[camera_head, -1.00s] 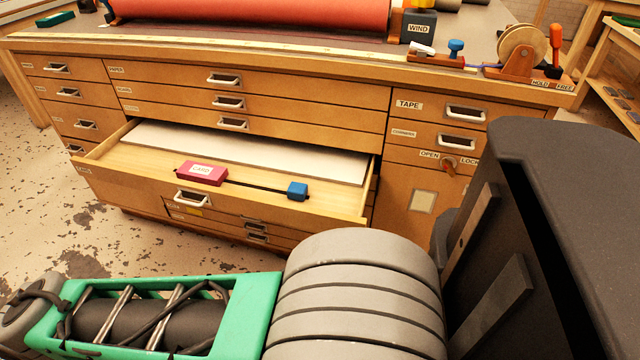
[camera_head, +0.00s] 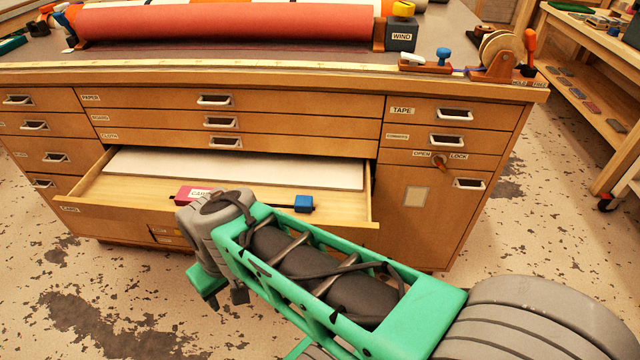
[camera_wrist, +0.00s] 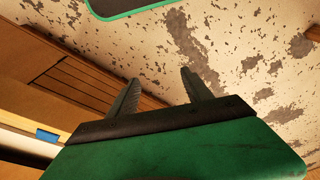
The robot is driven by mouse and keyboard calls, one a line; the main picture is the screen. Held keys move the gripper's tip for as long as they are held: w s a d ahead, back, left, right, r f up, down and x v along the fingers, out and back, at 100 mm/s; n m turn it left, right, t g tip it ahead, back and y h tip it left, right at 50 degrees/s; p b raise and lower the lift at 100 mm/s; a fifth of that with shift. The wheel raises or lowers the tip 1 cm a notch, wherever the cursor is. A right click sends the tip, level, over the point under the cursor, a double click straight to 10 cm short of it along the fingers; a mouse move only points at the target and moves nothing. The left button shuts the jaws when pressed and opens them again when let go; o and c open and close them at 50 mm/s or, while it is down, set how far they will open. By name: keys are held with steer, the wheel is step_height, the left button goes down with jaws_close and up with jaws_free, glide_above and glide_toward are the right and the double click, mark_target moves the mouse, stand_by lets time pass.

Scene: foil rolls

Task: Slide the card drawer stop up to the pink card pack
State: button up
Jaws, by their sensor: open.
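The pink card pack (camera_head: 184,194) lies in the open card drawer (camera_head: 342,213) in the head view, its right part hidden behind my wrist. The blue drawer stop (camera_head: 304,203) sits to its right in the same drawer, with a gap between them. A blue patch at the lower left of the wrist view, likely the stop (camera_wrist: 47,136), is off to the side of my fingers. My gripper (camera_wrist: 158,88) is open and empty in the wrist view, with bare floor and the cabinet front beyond its fingers. It is outside the drawer, in front of the cabinet.
A white sheet or board (camera_head: 235,168) fills the back of the drawer. Closed drawers with metal handles surround it. The bench top holds a red roll (camera_head: 230,22), a WIND box (camera_head: 401,35) and a tape dispenser (camera_head: 497,52). A wooden shelf (camera_head: 590,90) stands right. Floor in front is open.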

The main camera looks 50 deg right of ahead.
step_height(320, 180, up, 8)
steer(key=f+p, duration=0.1)
steer(key=p, duration=0.4)
step_height(320, 180, up, 3)
steer(key=m+y+p, duration=0.2)
steer(key=m+p, duration=0.2)
steer(key=m, duration=1.5)
glide_above(304, 200)
steer(key=a, duration=0.9)
steer(key=shift+a, duration=0.15)
steer(key=s+d+f+m+t, duration=0.1)
steer(key=s+d+f+m, duration=0.15)
steer(key=d+m, duration=0.7)
steer(key=shift+y, duration=0.3)
steer(key=f, duration=0.2)
steer(key=w+f+b, duration=0.1)
steer(key=f, duration=0.1)
steer(key=w+f+b, duration=0.1)
steer(key=f, duration=0.2)
steer(key=shift+d, duration=0.1)
steer(key=shift+f+t, duration=0.2)
steer(key=shift+t, duration=0.1)
